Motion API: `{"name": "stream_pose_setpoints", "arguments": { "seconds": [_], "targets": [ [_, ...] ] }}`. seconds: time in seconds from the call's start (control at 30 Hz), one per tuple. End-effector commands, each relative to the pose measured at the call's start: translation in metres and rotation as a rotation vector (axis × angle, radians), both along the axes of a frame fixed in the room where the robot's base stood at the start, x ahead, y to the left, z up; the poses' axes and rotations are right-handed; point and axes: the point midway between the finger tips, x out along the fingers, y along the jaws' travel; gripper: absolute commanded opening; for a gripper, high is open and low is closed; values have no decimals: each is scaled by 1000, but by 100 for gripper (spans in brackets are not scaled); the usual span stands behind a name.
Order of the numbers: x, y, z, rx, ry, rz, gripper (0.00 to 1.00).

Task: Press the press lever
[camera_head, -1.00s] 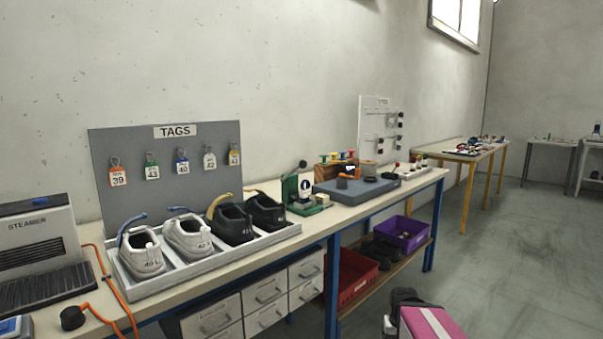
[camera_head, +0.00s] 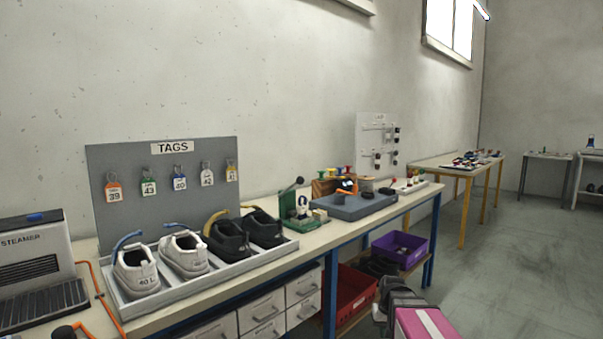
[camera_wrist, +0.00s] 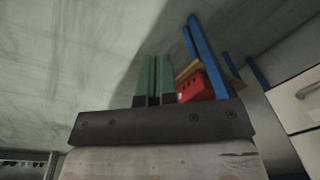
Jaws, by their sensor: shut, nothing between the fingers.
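The small green press (camera_head: 301,208) stands on the long workbench, right of the shoe tray. Its press lever (camera_head: 293,187) slopes up to the right and ends in a dark round knob (camera_head: 299,181). My gripper (camera_wrist: 153,62) shows in the wrist view with its two green fingers together and nothing between them. It points over the grey floor beside a blue bench leg, away from the press. The press is not in the wrist view. In the head view my arm is low at the right, in front of the bench, and its fingertips cannot be made out.
A grey tray (camera_head: 222,275) with several shoes and a tag board (camera_head: 130,165) stand left of the press. A steamer (camera_head: 30,248) is at the far left. A blue-grey pad (camera_head: 350,208) lies right of the press. Red (camera_head: 357,299) and purple (camera_head: 421,246) bins sit below.

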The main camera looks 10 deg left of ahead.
Motion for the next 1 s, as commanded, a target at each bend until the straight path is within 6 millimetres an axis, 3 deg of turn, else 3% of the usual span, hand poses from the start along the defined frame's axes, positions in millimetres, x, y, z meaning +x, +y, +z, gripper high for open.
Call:
{"name": "stream_pose_setpoints", "arguments": {
  "seconds": [0.03,0.1,0.5,0.77,1.0],
  "targets": [
    [22,7,11,12,-10,14,0],
    [42,17,26,28,-21,35,0],
    [147,74,133,122,-85,160,0],
    [202,116,219,181,-129,254,0],
    [243,155,309,236,-170,349,0]
  ]
}}
